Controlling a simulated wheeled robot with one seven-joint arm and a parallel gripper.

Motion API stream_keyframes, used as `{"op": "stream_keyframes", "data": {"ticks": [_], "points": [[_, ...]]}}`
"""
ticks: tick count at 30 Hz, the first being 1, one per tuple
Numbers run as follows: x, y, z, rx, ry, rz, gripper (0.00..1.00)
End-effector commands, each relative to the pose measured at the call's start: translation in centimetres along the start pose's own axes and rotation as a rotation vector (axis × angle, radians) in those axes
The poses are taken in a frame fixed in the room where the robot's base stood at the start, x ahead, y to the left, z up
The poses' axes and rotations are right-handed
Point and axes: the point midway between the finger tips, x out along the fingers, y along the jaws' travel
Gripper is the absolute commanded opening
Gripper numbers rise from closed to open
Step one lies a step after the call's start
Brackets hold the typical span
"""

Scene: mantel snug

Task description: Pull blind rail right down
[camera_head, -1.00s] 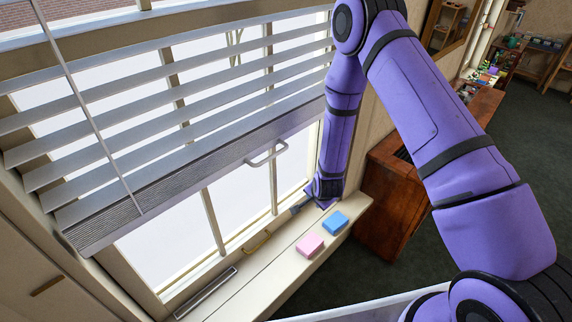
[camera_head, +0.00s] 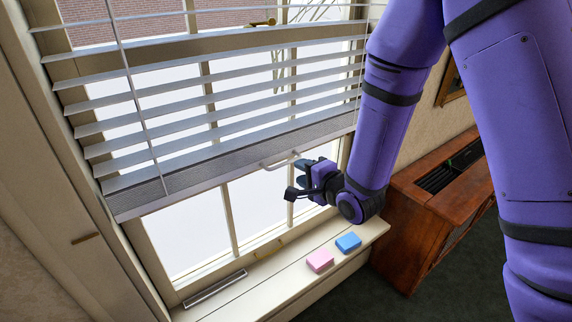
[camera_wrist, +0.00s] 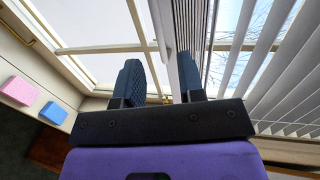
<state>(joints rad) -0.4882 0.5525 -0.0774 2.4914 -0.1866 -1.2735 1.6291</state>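The blind's grey bottom rail (camera_head: 225,168) hangs partway down the window, with open slats above it. A pale bar handle (camera_head: 280,160) sticks out from the rail near its right part. My gripper (camera_head: 301,173) is just right of the handle, its fingers toward the rail. In the wrist view, the two dark fingers of my gripper (camera_wrist: 160,78) stand apart, and the rail (camera_wrist: 186,60) runs behind the right finger. I cannot tell whether a finger touches the handle.
A pink block (camera_head: 320,260) and a blue block (camera_head: 348,242) lie on the window sill (camera_head: 245,293). A brass window catch (camera_head: 268,250) is on the lower frame. A wooden cabinet (camera_head: 410,235) stands right of the window.

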Motion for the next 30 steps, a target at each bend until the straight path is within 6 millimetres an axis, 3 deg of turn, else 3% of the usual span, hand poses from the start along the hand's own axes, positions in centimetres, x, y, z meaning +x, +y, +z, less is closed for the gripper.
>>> {"op": "stream_keyframes", "data": {"ticks": [9,15,27,28,30], "points": [[5.7,0.0,0.0,-0.002,0.0,-0.001,0.36],[8.0,0.0,0.0,-0.001,0.001,0.0,0.36],[8.7,0.0,-0.1,-0.001,0.002,0.001,0.36],[8.7,0.0,-0.1,-0.001,0.002,0.001,0.34],[8.7,0.0,-0.1,-0.001,0.002,0.001,0.17]]}}
